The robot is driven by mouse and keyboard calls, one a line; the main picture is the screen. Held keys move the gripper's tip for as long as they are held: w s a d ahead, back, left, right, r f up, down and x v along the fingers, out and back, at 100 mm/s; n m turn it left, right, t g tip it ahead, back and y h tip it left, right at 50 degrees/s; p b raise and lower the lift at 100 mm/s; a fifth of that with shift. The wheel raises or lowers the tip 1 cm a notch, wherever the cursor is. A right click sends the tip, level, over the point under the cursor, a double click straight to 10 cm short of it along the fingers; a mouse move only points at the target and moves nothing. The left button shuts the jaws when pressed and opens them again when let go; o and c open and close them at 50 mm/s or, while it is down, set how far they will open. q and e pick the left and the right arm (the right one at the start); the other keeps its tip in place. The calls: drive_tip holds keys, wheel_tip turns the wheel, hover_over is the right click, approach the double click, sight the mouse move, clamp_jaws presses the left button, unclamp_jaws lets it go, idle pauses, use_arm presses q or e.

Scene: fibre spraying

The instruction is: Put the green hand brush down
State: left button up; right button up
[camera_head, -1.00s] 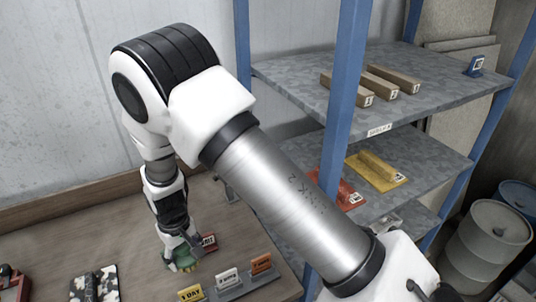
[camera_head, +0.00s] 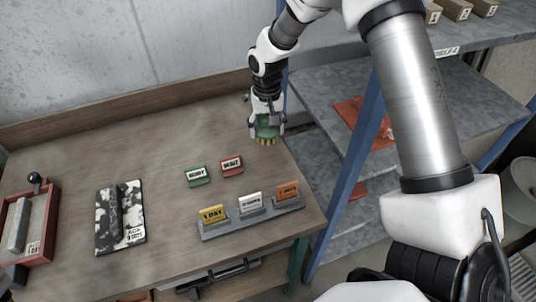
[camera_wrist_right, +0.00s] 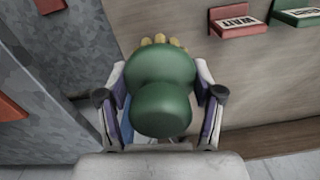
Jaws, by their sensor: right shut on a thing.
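The green hand brush (camera_head: 267,129) is between the fingers of my right gripper (camera_head: 267,124), at the far right corner of the wooden bench, beside the shelf post. Its yellowish bristles point down at the bench top; I cannot tell whether they touch it. In the right wrist view the brush's rounded green body (camera_wrist_right: 162,90) fills the middle, with the fingers of my right gripper (camera_wrist_right: 160,105) shut on both sides of it. Yellow bristle tips show beyond it. My left gripper is not in view.
The bench (camera_head: 150,150) holds a green READY block (camera_head: 197,176), a red WAIT block (camera_head: 231,165), and a grey rack (camera_head: 250,222) with three labelled blocks. A black-and-white speckled board (camera_head: 120,217) and a red tray (camera_head: 30,225) lie left. A blue-posted shelf (camera_head: 355,145) stands right.

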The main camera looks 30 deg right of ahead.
sight(267, 159)
wheel_tip(267, 159, down, 9)
drive_tip(key=p, duration=0.2)
drive_tip(key=shift+p, duration=0.3)
drive_tip(key=shift+f, duration=0.25)
drive_tip(key=shift+a, duration=0.1)
drive_tip(key=shift+s, duration=0.1)
drive_tip(key=shift+f, duration=0.15)
drive_tip(key=o, duration=1.2)
